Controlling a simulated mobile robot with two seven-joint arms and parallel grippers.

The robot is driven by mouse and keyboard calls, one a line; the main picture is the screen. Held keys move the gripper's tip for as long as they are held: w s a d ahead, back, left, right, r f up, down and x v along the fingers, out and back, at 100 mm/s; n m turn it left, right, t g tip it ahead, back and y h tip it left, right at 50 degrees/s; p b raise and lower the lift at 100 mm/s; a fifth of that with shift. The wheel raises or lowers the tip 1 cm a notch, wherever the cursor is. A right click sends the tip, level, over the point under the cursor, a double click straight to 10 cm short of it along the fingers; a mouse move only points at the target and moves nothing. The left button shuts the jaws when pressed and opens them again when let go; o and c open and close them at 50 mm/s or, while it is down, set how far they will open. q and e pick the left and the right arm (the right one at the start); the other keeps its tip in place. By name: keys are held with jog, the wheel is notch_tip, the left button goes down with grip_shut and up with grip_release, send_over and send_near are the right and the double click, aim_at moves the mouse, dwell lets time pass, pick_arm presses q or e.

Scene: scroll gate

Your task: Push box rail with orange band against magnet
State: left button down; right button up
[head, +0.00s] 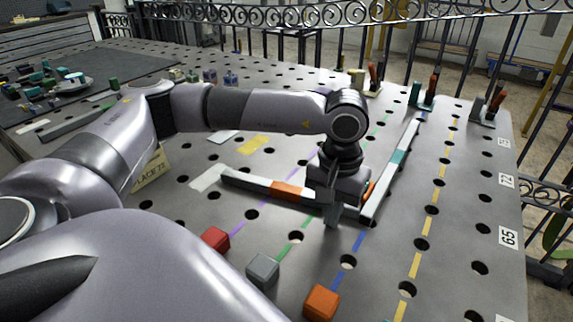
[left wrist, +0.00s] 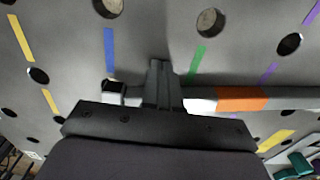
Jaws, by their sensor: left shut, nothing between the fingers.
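The rail with the orange band (head: 287,191) lies on the perforated table, a slim bar with pale and dark parts. Its right end is hidden behind my left gripper (head: 332,222). The gripper points down, shut and empty, at that end. In the left wrist view the shut fingers (left wrist: 160,85) stand beside the pale part of the rail, left of its orange band (left wrist: 242,98); whether they touch it I cannot tell. A second rail with a teal band (head: 398,157) runs away to the right of the gripper. I cannot make out a magnet. My right gripper is not in view.
A red cube (head: 215,240), a grey cube (head: 263,270) and an orange cube (head: 321,301) stand nearer on the table. Toggle clamps (head: 425,97) stand at the back right. Coloured dashed lines mark the table. A scrolled iron railing (head: 270,15) runs behind.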

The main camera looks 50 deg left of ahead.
pick_arm(q)
jog(key=shift+w+a, duration=0.25)
jog(key=shift+w, duration=0.75)
jog(key=shift+s+d+b, duration=0.15)
jog(key=shift+s, duration=0.5)
jog(key=shift+s+d+b, duration=0.15)
jog(key=shift+s, duration=0.45)
jog(key=shift+r, duration=0.1)
notch_tip(320, 180, up, 8)
jog(key=p, duration=0.4)
jog(key=shift+p, duration=0.4)
